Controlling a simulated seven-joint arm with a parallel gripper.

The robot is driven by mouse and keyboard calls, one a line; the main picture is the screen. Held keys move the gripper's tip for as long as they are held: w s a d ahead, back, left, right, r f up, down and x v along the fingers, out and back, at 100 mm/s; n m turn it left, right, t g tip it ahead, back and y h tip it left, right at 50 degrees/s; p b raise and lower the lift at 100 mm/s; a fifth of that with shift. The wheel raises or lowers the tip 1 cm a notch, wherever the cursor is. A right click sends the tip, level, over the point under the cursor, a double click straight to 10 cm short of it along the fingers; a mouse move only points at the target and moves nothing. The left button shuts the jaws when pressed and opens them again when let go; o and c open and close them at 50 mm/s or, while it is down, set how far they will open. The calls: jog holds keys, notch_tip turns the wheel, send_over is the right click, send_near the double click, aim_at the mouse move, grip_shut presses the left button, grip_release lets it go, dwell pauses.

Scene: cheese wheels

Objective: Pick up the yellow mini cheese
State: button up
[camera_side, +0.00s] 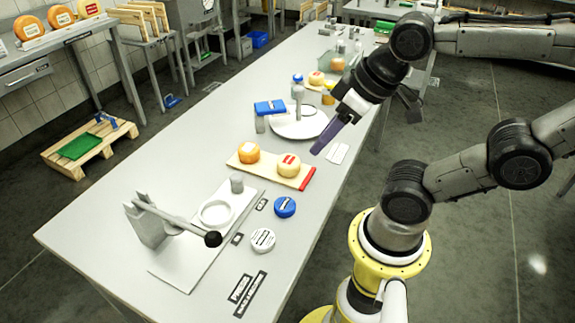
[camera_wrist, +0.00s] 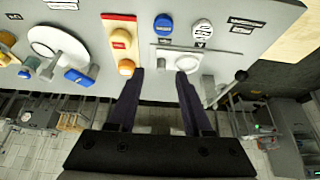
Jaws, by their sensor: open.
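The yellow mini cheese (camera_side: 289,165), pale yellow with a red label, sits on a light wooden board (camera_side: 269,174) with a red end. It also shows in the wrist view (camera_wrist: 121,39). An orange mini cheese (camera_side: 248,152) sits beside it on the board, and in the wrist view (camera_wrist: 126,67) it lies close to the left fingertip. My gripper (camera_side: 319,150) is in the air above the table, up and to the right of the yellow cheese in the side view. In the wrist view its two dark fingers (camera_wrist: 158,73) are apart with nothing held between them.
A press with a black-knobbed lever (camera_side: 172,217) stands at the near left of the board. A blue disc (camera_side: 285,207) and a white disc (camera_side: 263,240) lie nearby. Beyond the board are a round white plate (camera_side: 312,127) with a post and a blue-topped item (camera_side: 270,107).

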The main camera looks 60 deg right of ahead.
jog(key=o, duration=0.8)
